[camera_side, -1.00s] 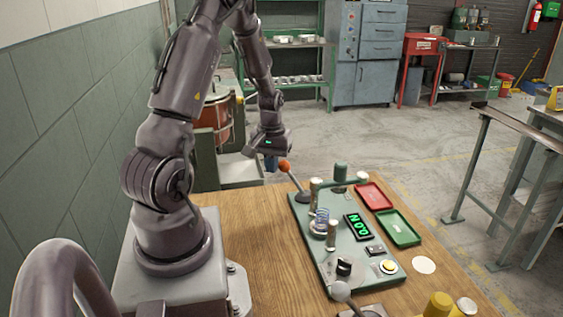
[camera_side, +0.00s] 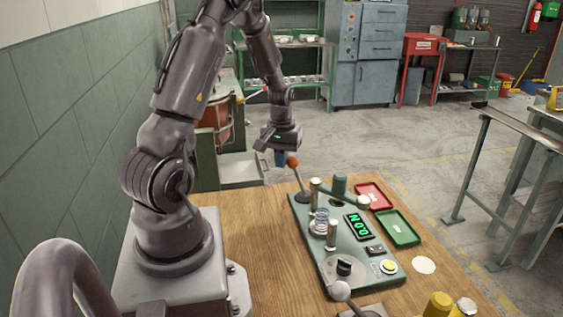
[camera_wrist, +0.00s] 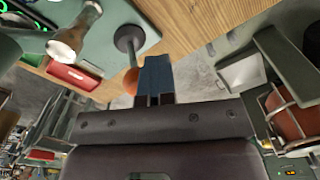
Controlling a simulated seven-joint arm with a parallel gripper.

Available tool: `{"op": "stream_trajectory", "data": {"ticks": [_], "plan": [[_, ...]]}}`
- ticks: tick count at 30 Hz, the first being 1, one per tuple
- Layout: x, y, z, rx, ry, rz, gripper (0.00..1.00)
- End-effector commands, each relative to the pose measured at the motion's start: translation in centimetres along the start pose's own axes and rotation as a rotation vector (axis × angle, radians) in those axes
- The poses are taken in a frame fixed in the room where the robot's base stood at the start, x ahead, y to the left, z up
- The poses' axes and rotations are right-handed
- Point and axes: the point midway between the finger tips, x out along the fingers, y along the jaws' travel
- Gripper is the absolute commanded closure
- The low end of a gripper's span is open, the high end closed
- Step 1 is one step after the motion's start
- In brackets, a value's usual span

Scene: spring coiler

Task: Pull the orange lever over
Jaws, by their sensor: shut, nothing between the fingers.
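The orange lever knob (camera_side: 292,161) sits on a dark stem at the far left corner of the green coiler panel (camera_side: 322,262), and the lever leans slightly left. My gripper (camera_side: 281,159) is just left of the knob in the side view, its blue fingers shut and empty. In the wrist view the fingers (camera_wrist: 158,62) are together beside the knob (camera_wrist: 131,81), which is partly hidden behind the gripper body. Finger and knob look in contact or nearly so.
A coil spring (camera_side: 320,219) and metal posts stand on the panel. A green-lit display (camera_side: 358,227), a yellow button (camera_side: 389,266), a red tray (camera_side: 373,196) and a green tray (camera_side: 399,228) are to the right. The wooden table left of the panel is clear.

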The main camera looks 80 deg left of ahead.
Motion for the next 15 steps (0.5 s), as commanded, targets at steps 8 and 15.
{"op": "stream_trajectory", "data": {"ticks": [8, 15], "plan": [[0.2, 0.4, 0.3, 0.006, -0.011, 0.002, 1.0], [0.0, 1.5, -0.1, 0.009, -0.013, 0.002, 1.0]]}}
